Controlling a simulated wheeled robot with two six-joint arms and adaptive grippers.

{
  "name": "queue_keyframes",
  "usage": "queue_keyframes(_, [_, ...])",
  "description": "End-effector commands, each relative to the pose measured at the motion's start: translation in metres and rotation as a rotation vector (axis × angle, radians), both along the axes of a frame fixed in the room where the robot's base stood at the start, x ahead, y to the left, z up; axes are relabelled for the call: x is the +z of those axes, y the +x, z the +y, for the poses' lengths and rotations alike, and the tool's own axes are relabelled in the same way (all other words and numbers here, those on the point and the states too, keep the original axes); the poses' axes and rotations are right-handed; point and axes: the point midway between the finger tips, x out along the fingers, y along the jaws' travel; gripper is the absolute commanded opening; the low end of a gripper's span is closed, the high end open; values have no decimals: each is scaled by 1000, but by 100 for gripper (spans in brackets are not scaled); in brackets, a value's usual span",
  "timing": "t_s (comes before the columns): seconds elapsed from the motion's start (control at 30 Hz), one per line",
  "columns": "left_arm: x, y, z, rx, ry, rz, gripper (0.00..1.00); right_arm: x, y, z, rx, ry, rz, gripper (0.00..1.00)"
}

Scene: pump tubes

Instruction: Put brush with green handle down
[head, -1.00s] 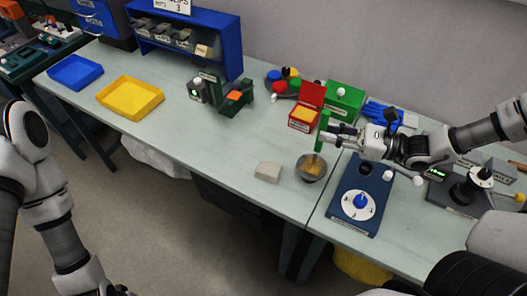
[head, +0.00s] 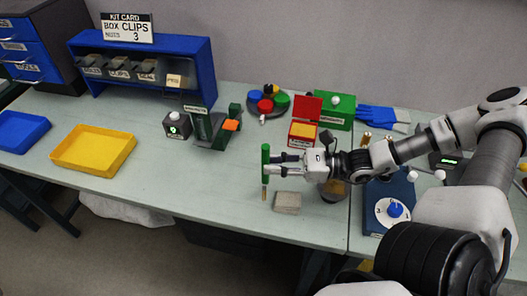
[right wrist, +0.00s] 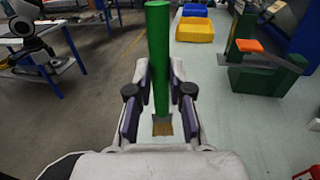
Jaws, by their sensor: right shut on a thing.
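In the right wrist view the green handle (right wrist: 158,60) stands between the two fingers (right wrist: 160,105), with the tan bristles (right wrist: 162,128) below. I cannot tell for sure whether the bristles touch the table. A beige block (head: 287,202) lies on the table just right of the brush. My left gripper is not in view.
A yellow tray (head: 95,150) and a blue tray (head: 22,130) lie at the left. A green fixture with an orange pad (head: 230,126) stands behind the brush. A red box (head: 303,130) and a blue dial unit (head: 393,212) are to the right. The table between yellow tray and brush is clear.

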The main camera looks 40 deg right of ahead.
Motion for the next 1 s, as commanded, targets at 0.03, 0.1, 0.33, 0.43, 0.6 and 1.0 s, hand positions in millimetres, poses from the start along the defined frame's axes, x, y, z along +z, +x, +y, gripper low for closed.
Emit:
queue_keyframes(0.03, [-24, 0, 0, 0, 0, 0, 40, -14, 14, -3, 6, -8, -2, 0])
queue_keyframes(0.1, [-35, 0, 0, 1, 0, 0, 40, -13, 31, -7, 5, -7, -2, 0])
queue_keyframes(0.33, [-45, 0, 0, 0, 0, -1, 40, -20, 52, -14, 3, -1, 5, 0])
queue_keyframes(0.43, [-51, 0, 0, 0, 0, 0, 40, -38, 51, -14, 3, -2, 8, 0])
queue_keyframes(0.6, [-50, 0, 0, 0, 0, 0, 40, -40, 52, -14, 0, 2, 0, 0])
queue_keyframes(1.0, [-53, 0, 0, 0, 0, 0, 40, -43, 51, -14, 0, 1, 0, 45])
